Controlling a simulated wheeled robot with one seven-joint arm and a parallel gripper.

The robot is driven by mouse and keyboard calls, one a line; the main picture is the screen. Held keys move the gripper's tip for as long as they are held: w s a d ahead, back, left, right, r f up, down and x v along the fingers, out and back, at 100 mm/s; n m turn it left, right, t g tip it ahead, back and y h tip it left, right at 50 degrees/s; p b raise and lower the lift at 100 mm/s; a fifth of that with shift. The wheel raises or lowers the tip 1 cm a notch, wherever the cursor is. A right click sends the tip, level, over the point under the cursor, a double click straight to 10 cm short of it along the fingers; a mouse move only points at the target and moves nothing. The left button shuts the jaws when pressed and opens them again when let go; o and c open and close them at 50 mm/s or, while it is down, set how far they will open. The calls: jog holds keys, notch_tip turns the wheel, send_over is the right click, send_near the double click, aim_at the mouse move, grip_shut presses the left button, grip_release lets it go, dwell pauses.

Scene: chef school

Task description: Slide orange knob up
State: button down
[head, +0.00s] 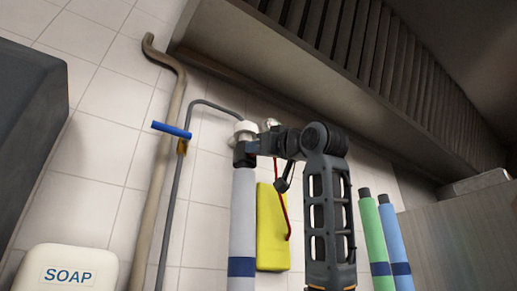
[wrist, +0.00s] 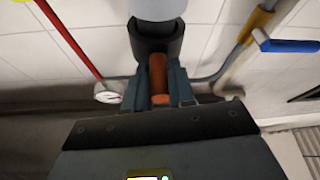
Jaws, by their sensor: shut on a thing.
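The orange knob (wrist: 158,75) shows in the wrist view between my gripper's two fingers (wrist: 153,92). It sits at the end of a dark collar on a pale tube (wrist: 157,10). My gripper is shut on the knob. In the head view the pale tube (head: 242,210) stands upright with a dark blue band and dark top. My gripper (head: 254,148) reaches in from the right at that top. The knob cannot be made out in the head view. Its far side is hidden in the wrist view.
A blue handle (head: 171,130) sits on the thin grey pipe (head: 172,210) to the left. A yellow object (head: 272,235) is behind the tube. Green (head: 372,232) and blue (head: 394,240) tubes stand right. A metal hood (head: 360,60) overhangs. A soap dispenser (head: 70,268) is lower left.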

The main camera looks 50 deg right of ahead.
jog(key=shift+r, duration=0.1)
dwell(0.3)
notch_tip(320, 180, up, 5)
jog(key=p, duration=0.3)
jog(key=shift+p, duration=0.3)
jog(key=c, duration=1)
grip_release()
jog(key=shift+s+f, duration=0.1)
jog(key=shift+f, duration=0.1)
jog(key=b+v, duration=0.2)
jog(key=v, duration=0.5)
jog(key=shift+s+a+f, duration=0.1)
jog(key=shift+s, duration=0.2)
